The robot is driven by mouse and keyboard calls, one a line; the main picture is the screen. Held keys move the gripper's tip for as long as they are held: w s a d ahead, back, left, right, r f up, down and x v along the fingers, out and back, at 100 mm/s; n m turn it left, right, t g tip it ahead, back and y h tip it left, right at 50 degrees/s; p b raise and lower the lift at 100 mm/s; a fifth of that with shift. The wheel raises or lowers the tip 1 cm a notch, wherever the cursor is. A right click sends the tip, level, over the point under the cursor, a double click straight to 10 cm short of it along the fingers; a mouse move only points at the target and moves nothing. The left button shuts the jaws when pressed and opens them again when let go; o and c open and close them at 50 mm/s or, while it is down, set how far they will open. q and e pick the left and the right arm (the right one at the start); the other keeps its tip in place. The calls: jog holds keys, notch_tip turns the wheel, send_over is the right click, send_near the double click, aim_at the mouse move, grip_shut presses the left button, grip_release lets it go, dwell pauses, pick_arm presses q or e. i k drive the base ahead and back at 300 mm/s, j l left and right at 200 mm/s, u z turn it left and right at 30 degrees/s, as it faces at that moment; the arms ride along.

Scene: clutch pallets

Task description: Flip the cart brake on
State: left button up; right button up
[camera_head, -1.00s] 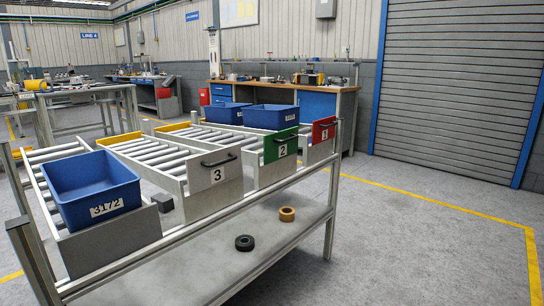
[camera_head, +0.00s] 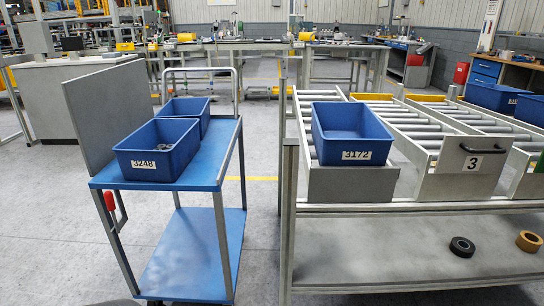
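A cart (camera_head: 175,258) with blue top and bottom shelves and grey posts stands left of centre. A red lever (camera_head: 122,204), likely its brake handle, hangs on the cart's front left post below the top shelf. The lever's exact setting is too small to tell. Two blue bins stand on the cart's top shelf; the nearer bin (camera_head: 157,152) is labelled 3248. A grey panel (camera_head: 110,112) rises at the cart's left side. Neither of my grippers shows.
A roller rack (camera_head: 340,208) stands right of the cart, with blue bin 3172 (camera_head: 350,135) on its left lane. Two tape rolls (camera_head: 462,247) lie on its lower shelf. Floor left of the cart (camera_head: 55,235) is clear.

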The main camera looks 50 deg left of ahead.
aim_at(108, 196)
jog(key=u, duration=2.55)
